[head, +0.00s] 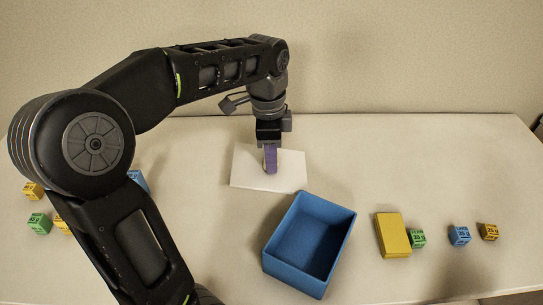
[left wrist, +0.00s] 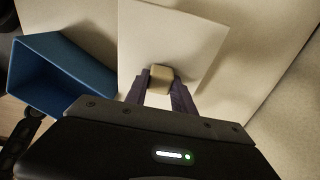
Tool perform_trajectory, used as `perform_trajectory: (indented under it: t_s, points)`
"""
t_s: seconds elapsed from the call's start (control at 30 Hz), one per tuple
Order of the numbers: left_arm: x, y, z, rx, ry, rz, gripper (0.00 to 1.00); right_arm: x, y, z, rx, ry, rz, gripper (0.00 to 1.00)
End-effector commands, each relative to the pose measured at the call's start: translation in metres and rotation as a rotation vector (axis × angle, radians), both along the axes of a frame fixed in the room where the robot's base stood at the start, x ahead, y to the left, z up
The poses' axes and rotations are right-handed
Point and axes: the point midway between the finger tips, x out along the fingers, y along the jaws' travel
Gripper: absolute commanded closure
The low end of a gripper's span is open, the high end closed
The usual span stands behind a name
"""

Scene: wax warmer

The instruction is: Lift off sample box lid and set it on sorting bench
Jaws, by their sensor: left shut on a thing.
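The sample box lid is a flat white square plate (head: 247,172) with a small tan knob (left wrist: 161,79). It is at the middle of the sorting bench (head: 200,220), behind the open blue box (head: 282,274). My left gripper (head: 270,168) points down with its purple fingers shut on the knob. The left wrist view shows the lid (left wrist: 170,28) flat below the fingers. I cannot tell whether it touches the bench or is just above it. The blue box is open and looks empty. My right gripper is not in view.
A yellow block (head: 392,235) lies right of the blue box, beside a green cube (head: 418,238). A blue cube (head: 459,235) and an orange cube (head: 488,231) are further right. Several cubes, one green (head: 40,223), lie at the left near my arm. The back right is clear.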

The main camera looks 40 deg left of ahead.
Motion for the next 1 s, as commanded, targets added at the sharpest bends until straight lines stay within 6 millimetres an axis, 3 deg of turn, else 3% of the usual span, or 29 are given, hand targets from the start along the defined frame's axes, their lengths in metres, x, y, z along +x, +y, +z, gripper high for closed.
perform_trajectory:
  t_s: [0.3, 0.6, 1.0]
  points:
    - [-0.001, 0.003, -0.01, -0.159, -0.117, 0.003, 1.0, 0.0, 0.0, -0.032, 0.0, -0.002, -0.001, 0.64]
    - [-0.001, 0.002, -0.041, -0.154, -0.11, -0.001, 1.0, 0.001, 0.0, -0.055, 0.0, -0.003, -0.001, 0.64]
    - [-0.001, 0.002, -0.052, -0.152, -0.11, 0.001, 1.0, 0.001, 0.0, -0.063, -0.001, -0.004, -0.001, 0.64]
